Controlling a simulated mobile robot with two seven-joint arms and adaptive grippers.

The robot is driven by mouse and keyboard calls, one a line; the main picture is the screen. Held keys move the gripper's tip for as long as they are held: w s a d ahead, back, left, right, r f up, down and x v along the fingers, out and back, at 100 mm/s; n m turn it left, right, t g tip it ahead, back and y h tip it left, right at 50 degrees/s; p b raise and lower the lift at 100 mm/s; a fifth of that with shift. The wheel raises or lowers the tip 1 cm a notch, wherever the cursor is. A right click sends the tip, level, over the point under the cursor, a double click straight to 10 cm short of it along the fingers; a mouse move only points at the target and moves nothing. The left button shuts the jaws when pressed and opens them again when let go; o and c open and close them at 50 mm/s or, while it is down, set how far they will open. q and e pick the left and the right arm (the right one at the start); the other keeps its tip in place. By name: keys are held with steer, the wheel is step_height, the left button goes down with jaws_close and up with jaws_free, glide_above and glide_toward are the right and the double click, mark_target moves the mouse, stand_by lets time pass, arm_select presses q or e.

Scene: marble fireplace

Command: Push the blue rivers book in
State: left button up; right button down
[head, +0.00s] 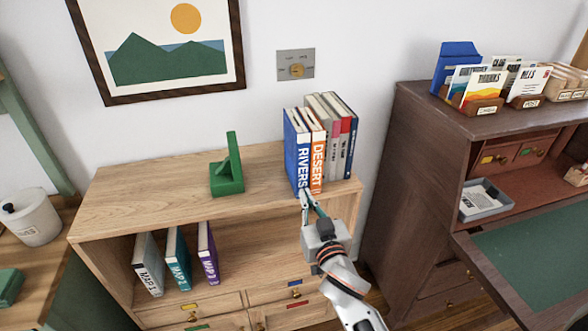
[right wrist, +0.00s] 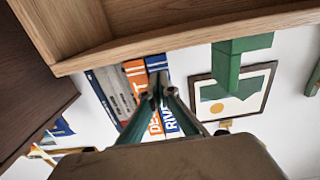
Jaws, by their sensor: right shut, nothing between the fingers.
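The blue RIVERS book (head: 296,152) stands upright on top of the wooden shelf unit (head: 168,172), at the left end of a row of books. Its spine faces me, and the orange and white DESERT book (head: 317,160) stands beside it. My right gripper (head: 308,194) is shut and empty, its fingertips at the lower ends of these two spines. I cannot tell whether they touch. In the right wrist view the closed fingertips (right wrist: 157,92) overlap the RIVERS spine (right wrist: 171,118), hiding part of it. My left gripper is not in view.
A green bookend (head: 228,178) stands left of the row, with bare shelf top between. Several map books (head: 176,262) stand in the compartment below. A dark desk (head: 420,150) with card holders is at the right. A switch plate (head: 295,64) is on the wall.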

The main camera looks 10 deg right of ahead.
mark_target(301, 185)
steer(key=shift+w, duration=0.9)
steer(key=shift+w, duration=0.7)
steer(key=shift+w, duration=0.35)
steer(key=shift+w, duration=0.3)
steer(key=shift+w, duration=0.4)
steer(key=shift+s+p, duration=0.45)
steer(key=shift+s, duration=1.3)
